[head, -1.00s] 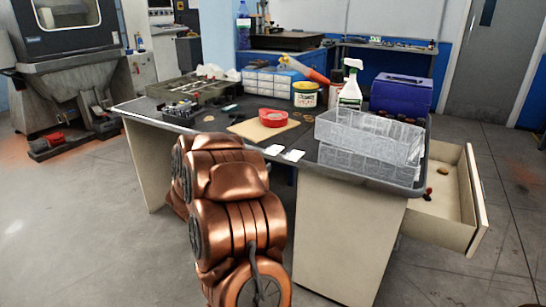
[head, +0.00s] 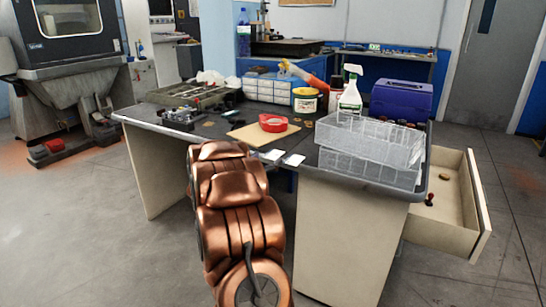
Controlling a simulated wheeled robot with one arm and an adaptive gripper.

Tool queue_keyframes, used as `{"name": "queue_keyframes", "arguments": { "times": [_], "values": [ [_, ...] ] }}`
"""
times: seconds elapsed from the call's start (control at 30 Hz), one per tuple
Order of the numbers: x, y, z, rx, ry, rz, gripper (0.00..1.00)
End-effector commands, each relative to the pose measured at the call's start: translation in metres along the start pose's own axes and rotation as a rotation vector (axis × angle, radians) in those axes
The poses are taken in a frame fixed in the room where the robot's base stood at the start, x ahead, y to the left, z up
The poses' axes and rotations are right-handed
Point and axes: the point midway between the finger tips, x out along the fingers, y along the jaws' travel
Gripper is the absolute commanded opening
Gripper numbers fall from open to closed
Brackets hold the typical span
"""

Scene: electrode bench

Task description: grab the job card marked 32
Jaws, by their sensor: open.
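Two small white cards lie flat at the front edge of the dark desk top (head: 228,152). The left card (head: 273,154) is close to my copper arm, and the right card (head: 294,160) lies just beside it, left of the clear bins. Any number on them is too small to read, so I cannot tell which is marked 32. My arm rises in front of the desk, left of the cards. My gripper does not show; no fingers can be seen.
Stacked clear bins (head: 368,143) stand right of the cards. A red tape roll (head: 272,123) sits on a tan board (head: 246,134) behind them. A spray bottle (head: 350,97) and purple case (head: 401,98) stand farther back. An open drawer (head: 446,213) juts out right.

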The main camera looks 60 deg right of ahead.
Motion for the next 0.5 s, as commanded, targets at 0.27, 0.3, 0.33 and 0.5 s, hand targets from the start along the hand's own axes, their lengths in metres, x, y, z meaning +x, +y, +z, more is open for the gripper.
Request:
{"name": "queue_keyframes", "arguments": {
  "times": [0.27,0.3,0.33,0.5],
  "values": [
    [-0.0003,0.0000,0.0003,0.000,-0.001,0.000,0.61],
    [-0.0003,0.0000,0.0004,0.000,-0.001,0.000,0.57],
    [-0.0003,0.0000,0.0005,0.000,-0.001,0.000,0.54],
    [-0.0003,0.0000,0.0004,0.000,-0.001,0.000,0.42]
  ]
}}
